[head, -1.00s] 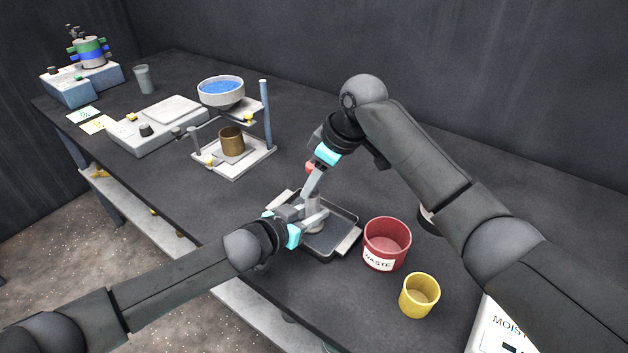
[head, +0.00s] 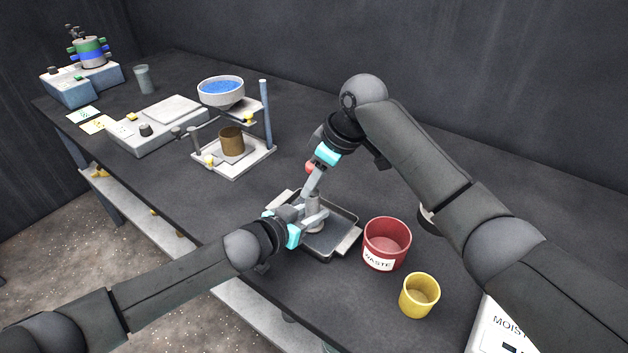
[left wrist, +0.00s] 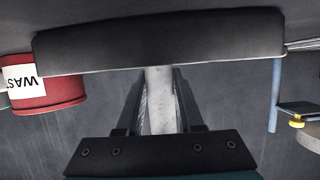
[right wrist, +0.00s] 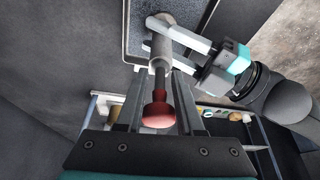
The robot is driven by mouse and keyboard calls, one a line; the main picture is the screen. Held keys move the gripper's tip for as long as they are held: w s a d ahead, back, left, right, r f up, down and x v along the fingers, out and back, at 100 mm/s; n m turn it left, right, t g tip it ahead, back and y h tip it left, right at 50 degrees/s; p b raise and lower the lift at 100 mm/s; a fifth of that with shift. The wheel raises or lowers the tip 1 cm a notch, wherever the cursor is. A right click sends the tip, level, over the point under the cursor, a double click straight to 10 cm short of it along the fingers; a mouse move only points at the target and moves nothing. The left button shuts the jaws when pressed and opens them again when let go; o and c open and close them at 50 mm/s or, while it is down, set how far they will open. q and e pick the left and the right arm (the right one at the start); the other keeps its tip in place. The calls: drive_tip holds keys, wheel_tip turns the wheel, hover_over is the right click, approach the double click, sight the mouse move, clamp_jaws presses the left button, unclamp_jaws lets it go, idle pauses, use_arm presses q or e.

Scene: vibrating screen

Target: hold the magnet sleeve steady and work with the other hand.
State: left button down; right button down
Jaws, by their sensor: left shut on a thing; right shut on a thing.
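The magnet sleeve (head: 313,214) is a pale grey upright cylinder over the dark tray (head: 346,216). My left gripper (head: 316,209) is shut around it from the left; the sleeve also shows between the fingers in the left wrist view (left wrist: 160,100). A dark rod (right wrist: 160,82) with a red knob (right wrist: 158,114) runs in line with the sleeve's end. My right gripper (right wrist: 157,98) is shut on the red knob, above the sleeve. Whether the rod's lower end is inside the sleeve is hidden. The tray floor beneath the sleeve is partly covered by my left gripper.
A red waste bin (head: 386,245) and a yellow cup (head: 419,295) stand right of the tray. A stand with a blue-filled bowl (head: 221,92) and a brown cup (head: 231,142) is behind left. The table's front edge lies close to my left arm.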

use_arm(q)
drive_tip(key=shift+s+a+f, duration=0.15)
drive_tip(key=shift+s+f, duration=0.05)
drive_tip(key=shift+f, duration=0.3)
use_arm(e)
drive_tip(key=shift+r, duration=5.55)
wheel_tip(320, 180, up, 7)
use_arm(q)
drive_tip(key=c, duration=0.8)
unclamp_jaws()
drive_tip(key=shift+c, duration=0.2)
drive_tip(key=shift+o, duration=0.6)
drive_tip(key=shift+w+r, duration=0.15)
drive_tip(key=shift+r, duration=0.1)
drive_tip(key=o, duration=0.5)
drive_tip(key=shift+r, duration=0.15)
drive_tip(key=c, duration=0.7)
